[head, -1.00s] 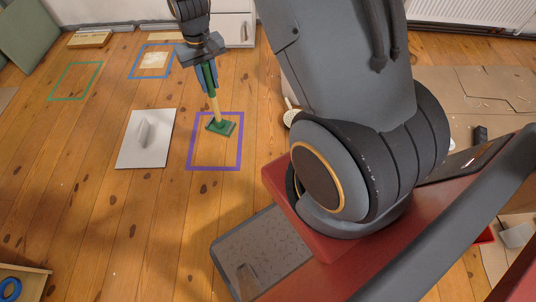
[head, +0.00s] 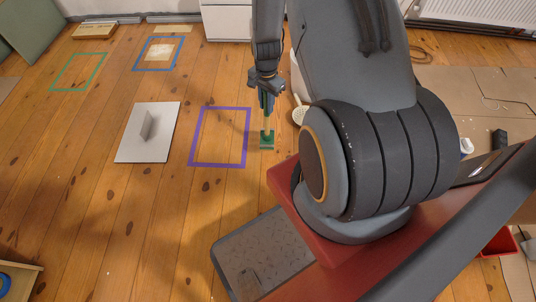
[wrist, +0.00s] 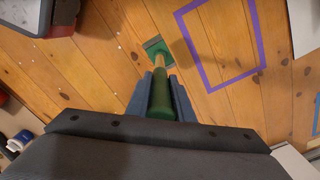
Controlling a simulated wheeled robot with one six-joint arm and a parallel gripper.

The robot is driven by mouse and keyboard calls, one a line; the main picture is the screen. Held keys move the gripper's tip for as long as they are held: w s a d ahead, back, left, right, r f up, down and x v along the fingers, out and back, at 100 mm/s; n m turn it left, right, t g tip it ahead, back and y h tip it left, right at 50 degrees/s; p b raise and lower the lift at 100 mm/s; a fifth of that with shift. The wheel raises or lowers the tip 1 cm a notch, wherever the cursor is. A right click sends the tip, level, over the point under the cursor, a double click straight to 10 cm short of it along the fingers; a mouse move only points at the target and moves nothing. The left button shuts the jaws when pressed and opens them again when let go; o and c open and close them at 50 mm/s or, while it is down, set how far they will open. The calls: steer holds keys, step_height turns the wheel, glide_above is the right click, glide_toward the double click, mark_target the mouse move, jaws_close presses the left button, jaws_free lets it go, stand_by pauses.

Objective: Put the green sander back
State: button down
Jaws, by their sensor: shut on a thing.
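The green sander (head: 267,143) has a green pad, a pale shaft and a green grip. My gripper (head: 267,97) is shut on its green grip, with the pad hanging below. In the wrist view the green grip (wrist: 162,98) sits between my two fingers (wrist: 160,88), and the pad (wrist: 157,49) shows beyond them. The pad is just right of the purple tape outline (head: 191,140), outside it. I cannot tell whether the pad touches the floor. The purple outline is empty. A green tape outline (head: 60,73) at the back left is also empty.
A grey-white plate with a raised handle (head: 147,140) lies left of the purple outline. A blue tape outline (head: 137,58) at the back holds a pale piece. A round white thing (head: 299,115) is close right of the sander.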

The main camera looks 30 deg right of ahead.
mark_target(268, 122)
steer(key=shift+d+f, duration=0.2)
steer(key=shift+f, duration=0.25)
step_height(268, 122, down, 10)
steer(key=shift+r+b, duration=0.1)
steer(key=shift+b, duration=0.95)
steer(key=c, duration=1.5)
jaws_free()
steer(key=shift+s, duration=0.1)
steer(key=shift+c, duration=0.2)
